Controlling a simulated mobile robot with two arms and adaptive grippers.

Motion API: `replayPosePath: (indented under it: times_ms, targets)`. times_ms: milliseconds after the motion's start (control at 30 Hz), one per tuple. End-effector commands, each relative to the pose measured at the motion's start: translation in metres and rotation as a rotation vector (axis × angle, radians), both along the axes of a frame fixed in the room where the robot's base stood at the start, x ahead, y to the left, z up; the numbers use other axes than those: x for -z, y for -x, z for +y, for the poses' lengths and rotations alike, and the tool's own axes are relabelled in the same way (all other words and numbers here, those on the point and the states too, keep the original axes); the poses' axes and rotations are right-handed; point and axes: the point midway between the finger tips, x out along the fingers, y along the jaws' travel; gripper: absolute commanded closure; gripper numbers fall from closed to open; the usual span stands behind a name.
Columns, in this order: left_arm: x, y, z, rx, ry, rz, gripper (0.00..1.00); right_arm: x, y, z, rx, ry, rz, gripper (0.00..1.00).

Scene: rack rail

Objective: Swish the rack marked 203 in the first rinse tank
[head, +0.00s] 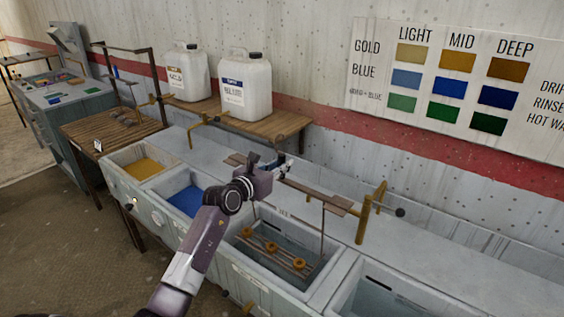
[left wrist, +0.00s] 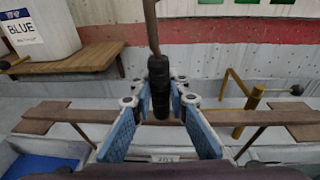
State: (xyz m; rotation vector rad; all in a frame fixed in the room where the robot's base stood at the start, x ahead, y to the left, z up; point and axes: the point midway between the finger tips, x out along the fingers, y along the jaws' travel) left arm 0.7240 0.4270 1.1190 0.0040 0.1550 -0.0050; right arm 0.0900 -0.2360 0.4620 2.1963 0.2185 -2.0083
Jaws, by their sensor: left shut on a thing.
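The rack has a brown flat top bar (head: 325,200), thin hanging rods and a lower frame with several gold-orange pieces (head: 272,246). The lower frame hangs in the grey tank (head: 318,277), right of the blue tank; I cannot tell how deep it sits in the liquid. In the left wrist view the bar (left wrist: 88,115) runs across, with a partly cut-off tag reading 203 (left wrist: 165,159). My left gripper (head: 283,168) is shut on the rack's dark upright handle (left wrist: 160,88), between its blue finger pads. My right gripper is out of view.
A yellow-filled tank (head: 144,169) and a blue-filled tank (head: 187,201) lie to the left; another tank (head: 385,298) lies right. Brass taps (head: 365,218) stand along the back ledge. White jugs (head: 244,85) stand on a wooden shelf behind. A colour chart hangs on the wall.

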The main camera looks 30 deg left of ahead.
Motion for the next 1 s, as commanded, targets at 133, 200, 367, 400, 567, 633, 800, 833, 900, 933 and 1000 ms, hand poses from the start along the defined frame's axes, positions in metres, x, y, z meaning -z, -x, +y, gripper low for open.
replayPosePath:
  times_ms: [133, 200, 367, 400, 567, 633, 800, 833, 900, 933, 1000]
  targets:
    - [0.021, 0.0, 0.0, -0.001, 0.0, -0.007, 1.0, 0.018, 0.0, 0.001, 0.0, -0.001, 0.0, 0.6]
    - [0.03, 0.0, 0.0, -0.001, -0.001, -0.007, 1.0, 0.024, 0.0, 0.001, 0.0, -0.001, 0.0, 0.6]
    - [0.051, 0.0, 0.001, -0.002, -0.001, -0.007, 1.0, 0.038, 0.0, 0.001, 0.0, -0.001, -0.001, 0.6]
    - [0.056, 0.0, 0.001, -0.002, -0.001, -0.008, 1.0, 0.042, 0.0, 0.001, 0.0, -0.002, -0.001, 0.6]
    - [0.076, 0.0, 0.0, -0.001, 0.0, -0.007, 1.0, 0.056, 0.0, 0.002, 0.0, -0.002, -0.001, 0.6]
    - [0.085, 0.0, 0.001, -0.002, -0.001, -0.007, 1.0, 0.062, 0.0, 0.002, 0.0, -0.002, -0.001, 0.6]
    - [0.108, 0.001, 0.0, -0.001, -0.001, -0.006, 1.0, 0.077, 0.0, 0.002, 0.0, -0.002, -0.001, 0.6]
    - [0.112, 0.001, 0.0, -0.001, 0.0, -0.006, 1.0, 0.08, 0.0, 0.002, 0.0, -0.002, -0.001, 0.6]
    - [0.121, 0.001, 0.0, -0.001, 0.0, -0.007, 1.0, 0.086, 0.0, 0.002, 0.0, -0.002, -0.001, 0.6]
    - [0.124, 0.001, 0.0, -0.001, 0.0, -0.007, 1.0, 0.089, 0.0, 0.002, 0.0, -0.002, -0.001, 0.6]
    - [0.131, 0.001, 0.0, -0.001, -0.001, -0.007, 1.0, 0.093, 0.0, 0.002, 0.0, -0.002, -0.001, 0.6]
